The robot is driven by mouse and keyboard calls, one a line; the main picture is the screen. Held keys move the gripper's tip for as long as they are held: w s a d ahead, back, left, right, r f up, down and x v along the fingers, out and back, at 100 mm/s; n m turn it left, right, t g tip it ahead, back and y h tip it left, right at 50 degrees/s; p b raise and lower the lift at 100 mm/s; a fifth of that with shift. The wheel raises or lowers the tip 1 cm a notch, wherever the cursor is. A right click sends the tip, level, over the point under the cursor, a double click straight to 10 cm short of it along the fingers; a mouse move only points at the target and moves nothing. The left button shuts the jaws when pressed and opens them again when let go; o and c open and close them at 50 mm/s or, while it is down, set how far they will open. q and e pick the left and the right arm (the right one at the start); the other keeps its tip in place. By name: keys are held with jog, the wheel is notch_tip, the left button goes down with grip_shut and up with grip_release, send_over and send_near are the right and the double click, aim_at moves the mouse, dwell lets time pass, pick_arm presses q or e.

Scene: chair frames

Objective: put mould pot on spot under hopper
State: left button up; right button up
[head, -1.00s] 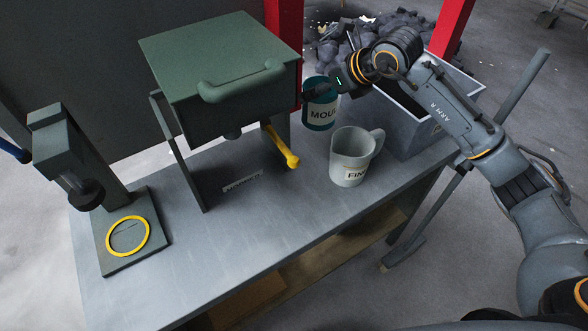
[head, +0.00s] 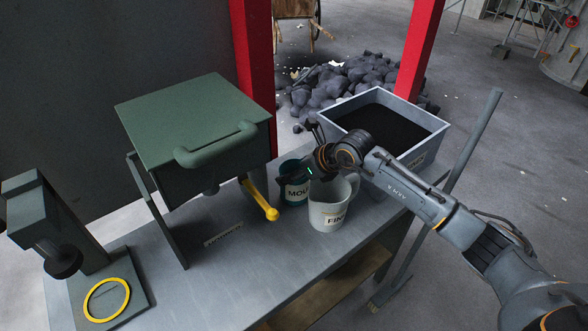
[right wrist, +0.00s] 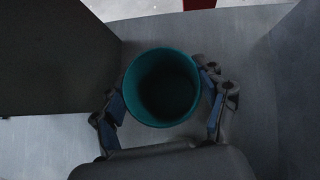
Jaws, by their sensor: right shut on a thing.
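The mould pot (head: 293,190) is a teal round vessel with a white label, left of and partly behind the jug in the head view. In the right wrist view the pot (right wrist: 160,88) shows from above, upright and dark inside. My right gripper (head: 309,168) is shut on it, with a finger on each side; I cannot tell whether its base touches the table. The green hopper (head: 190,125) stands on legs to the left, its outlet (head: 211,189) underneath. A small label plate (head: 223,236) lies on the table below the hopper. My left gripper is not in view.
A pale jug (head: 328,212) stands close to the pot's right. A yellow lever (head: 262,203) sticks out from the hopper toward the pot. A grey bin (head: 425,160) of dark material stands behind my right arm. A press (head: 40,225) with a yellow ring stands at left.

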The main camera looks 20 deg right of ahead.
jog(key=o, duration=1.4)
jog(key=shift+f, duration=0.1)
